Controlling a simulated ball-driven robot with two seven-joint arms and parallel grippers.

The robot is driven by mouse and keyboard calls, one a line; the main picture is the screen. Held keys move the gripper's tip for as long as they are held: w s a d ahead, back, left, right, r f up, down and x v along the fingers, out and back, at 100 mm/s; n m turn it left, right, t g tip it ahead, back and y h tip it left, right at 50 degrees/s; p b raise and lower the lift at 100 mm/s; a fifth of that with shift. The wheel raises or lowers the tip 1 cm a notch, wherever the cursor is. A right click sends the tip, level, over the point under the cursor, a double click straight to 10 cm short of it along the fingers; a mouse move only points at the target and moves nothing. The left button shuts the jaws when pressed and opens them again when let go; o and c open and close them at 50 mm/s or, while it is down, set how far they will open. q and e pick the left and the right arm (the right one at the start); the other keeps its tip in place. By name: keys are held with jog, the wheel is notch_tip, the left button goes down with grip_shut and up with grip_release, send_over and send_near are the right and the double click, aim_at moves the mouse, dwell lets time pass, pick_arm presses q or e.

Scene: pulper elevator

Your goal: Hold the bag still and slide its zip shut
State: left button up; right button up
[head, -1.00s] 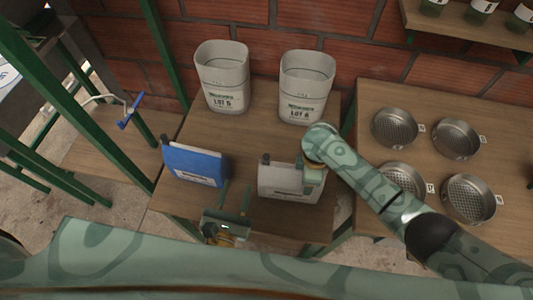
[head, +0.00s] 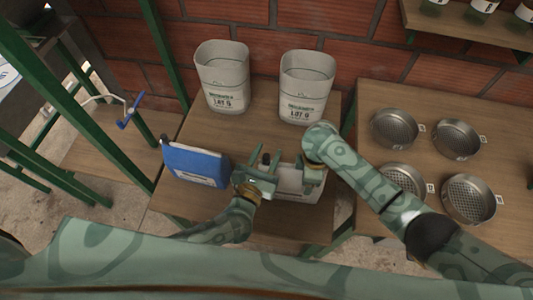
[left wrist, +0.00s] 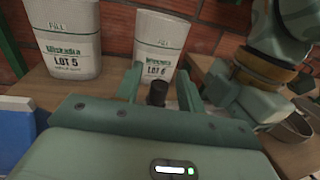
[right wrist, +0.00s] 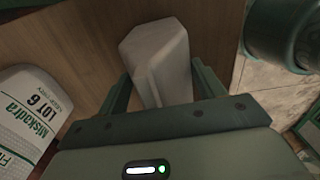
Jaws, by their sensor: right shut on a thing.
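The pale grey bag (head: 291,183) stands on the wooden table, partly hidden behind my left gripper in the head view. In the right wrist view its end (right wrist: 158,62) sits between the fingers of my right gripper (head: 314,178), which is shut on it at its right end. My left gripper (head: 265,161) is at the bag's left end with its fingers apart. In the left wrist view the dark zip slider (left wrist: 157,93) stands between those fingers, with a gap on each side.
A blue bag (head: 196,164) stands just left of my left gripper. Two tall pale bags, LOT 5 (head: 223,86) and LOT 6 (head: 306,92), stand behind. Several round metal sieves (head: 456,138) lie on the right-hand table. Bare wood lies in front of the bag.

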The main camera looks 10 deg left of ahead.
aim_at(286, 164)
pick_arm(q)
grip_shut()
jog(key=d, duration=0.5)
jog(key=shift+d, duration=0.1)
grip_release()
jog(key=shift+s, duration=0.15)
jog(key=shift+s, duration=0.3)
jog(key=v, duration=0.7)
jog(key=shift+a, duration=0.2)
